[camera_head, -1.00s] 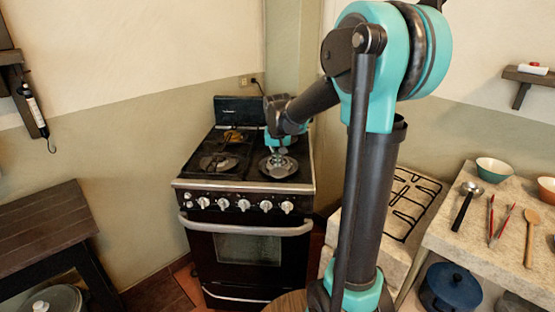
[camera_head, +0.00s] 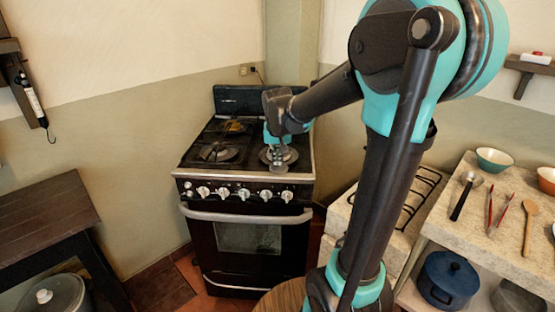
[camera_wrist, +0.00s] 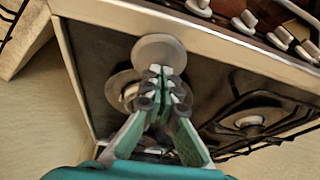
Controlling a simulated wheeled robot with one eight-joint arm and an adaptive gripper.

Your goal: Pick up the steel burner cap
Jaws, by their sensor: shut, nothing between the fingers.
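The steel burner cap appears to be the plain grey disc (camera_wrist: 160,48) in the wrist view, just beyond my fingertips and close to the stove's front edge. My gripper (camera_wrist: 164,76) is shut with nothing between its fingers. Its tips overlap the disc's near side in the picture; I cannot tell whether they touch it. In the head view my gripper (camera_head: 278,160) points down over the front right burner, and the cap is hard to make out from the fingertips. A round burner base (camera_wrist: 120,90) lies left of the fingers, partly hidden by them.
The black stove (camera_head: 246,195) has knobs along its front. Another burner (camera_wrist: 248,120) with a grate lies right of my fingers in the wrist view. A loose grate (camera_head: 410,205) rests on the counter at right. A dark table (camera_head: 45,225) stands at left.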

